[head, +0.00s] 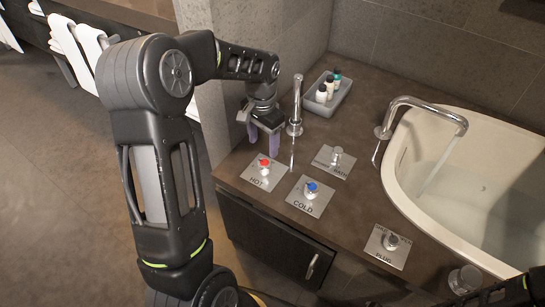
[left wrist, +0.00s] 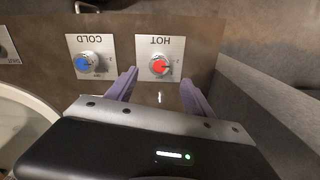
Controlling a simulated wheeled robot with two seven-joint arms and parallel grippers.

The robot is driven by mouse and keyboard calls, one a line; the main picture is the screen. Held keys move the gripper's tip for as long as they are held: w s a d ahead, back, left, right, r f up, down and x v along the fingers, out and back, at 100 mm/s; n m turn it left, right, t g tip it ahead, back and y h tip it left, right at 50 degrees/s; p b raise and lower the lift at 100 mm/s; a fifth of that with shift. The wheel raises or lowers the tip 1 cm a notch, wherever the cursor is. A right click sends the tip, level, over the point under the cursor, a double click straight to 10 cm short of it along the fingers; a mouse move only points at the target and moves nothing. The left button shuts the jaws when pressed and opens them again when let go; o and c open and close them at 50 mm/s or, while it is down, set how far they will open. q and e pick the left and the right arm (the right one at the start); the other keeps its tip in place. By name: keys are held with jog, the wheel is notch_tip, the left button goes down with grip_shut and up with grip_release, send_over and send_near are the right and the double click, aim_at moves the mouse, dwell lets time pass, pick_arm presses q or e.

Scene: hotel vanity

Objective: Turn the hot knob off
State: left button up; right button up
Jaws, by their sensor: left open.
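The hot knob (head: 264,167) has a red top and sits on a square metal plate marked HOT (head: 258,180), at the left end of the counter. In the left wrist view the red-topped knob (left wrist: 160,67) shows just beyond the fingertips, its label upside down. My left gripper (head: 263,147) is open, with purple fingers pointing down behind the knob in the head view. In the left wrist view the fingers (left wrist: 159,80) stand apart on either side of the knob's line, with no visible contact. My right gripper is not in view; only part of my right arm shows at the lower right.
The blue-topped cold knob (head: 311,189) is close beside the hot plate. A silver spout (head: 296,110) and a tray of bottles (head: 330,98) stand behind. Water falls from the tap (head: 425,108) into the basin (head: 400,185).

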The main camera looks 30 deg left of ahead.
aim_at(264, 163)
pick_arm(q)
jog(key=shift+f, duration=0.15)
notch_tip(264, 163, down, 8)
jog(key=shift+r+b, duration=0.15)
jog(key=shift+b, duration=0.35)
jog(key=shift+c, duration=0.5)
grip_shut()
